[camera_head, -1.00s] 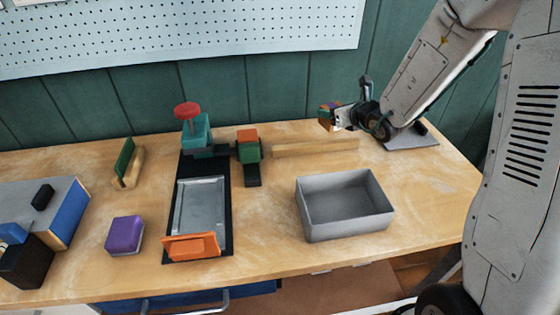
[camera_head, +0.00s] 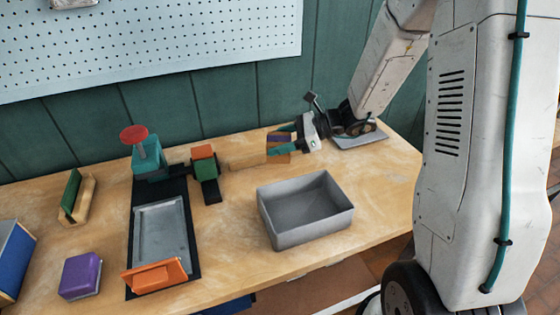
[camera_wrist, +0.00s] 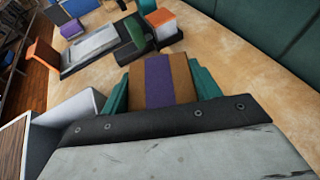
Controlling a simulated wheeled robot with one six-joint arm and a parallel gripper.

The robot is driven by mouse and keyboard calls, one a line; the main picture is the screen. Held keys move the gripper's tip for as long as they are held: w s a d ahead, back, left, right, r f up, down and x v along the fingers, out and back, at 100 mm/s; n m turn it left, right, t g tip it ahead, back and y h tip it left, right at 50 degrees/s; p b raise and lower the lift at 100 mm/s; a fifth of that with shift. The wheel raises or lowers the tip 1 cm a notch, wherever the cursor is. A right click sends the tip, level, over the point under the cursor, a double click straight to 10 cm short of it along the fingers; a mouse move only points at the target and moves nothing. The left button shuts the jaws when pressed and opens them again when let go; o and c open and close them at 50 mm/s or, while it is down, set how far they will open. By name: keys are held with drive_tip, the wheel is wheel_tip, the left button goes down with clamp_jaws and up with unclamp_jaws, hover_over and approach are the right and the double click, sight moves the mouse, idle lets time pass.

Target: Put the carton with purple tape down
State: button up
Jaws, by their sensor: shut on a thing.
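The carton with purple tape (camera_head: 279,138) is brown with a purple stripe across it. My gripper (camera_head: 287,140) is shut on it at the back of the bench, behind the grey bin. In the wrist view the carton (camera_wrist: 158,80) sits between the two teal fingers (camera_wrist: 160,92), with its purple band running lengthwise. Whether its underside touches the bench cannot be told.
An open, empty-looking grey bin (camera_head: 305,240) stands in front of my gripper. A wooden strip (camera_head: 245,155) lies just left of the carton. A fixture with an orange-fronted metal tray (camera_head: 160,240), a green-and-orange block (camera_head: 205,170) and a purple block (camera_head: 80,276) are further left.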

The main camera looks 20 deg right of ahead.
sight(280, 157)
drive_tip(key=shift+f, duration=2.8)
drive_tip(key=shift+f, duration=0.1)
drive_tip(key=o, duration=1.1)
